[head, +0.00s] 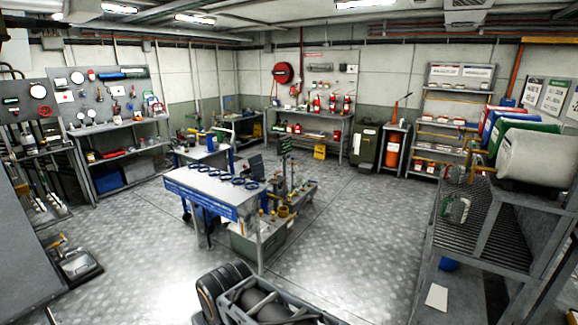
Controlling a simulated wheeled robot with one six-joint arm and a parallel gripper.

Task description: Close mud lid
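I cannot pick out a mud lid for certain in the head view. A dark green-grey box (366,145) with a lid-like top stands against the back wall, right of centre; its top looks shut, but I cannot tell what it holds. A low dark tray-like thing (77,263) sits on the floor at the lower left, with a pale inner surface; I cannot tell whether it has a lid. My gripper is not in view.
A workbench (205,188) with blue rings on its top stands mid-room. A grated metal bench (475,230) with drums runs along the right. Shelving lines the left and back walls. Floor (345,225) is clear between benches. I cannot identify the dark shape at the bottom edge.

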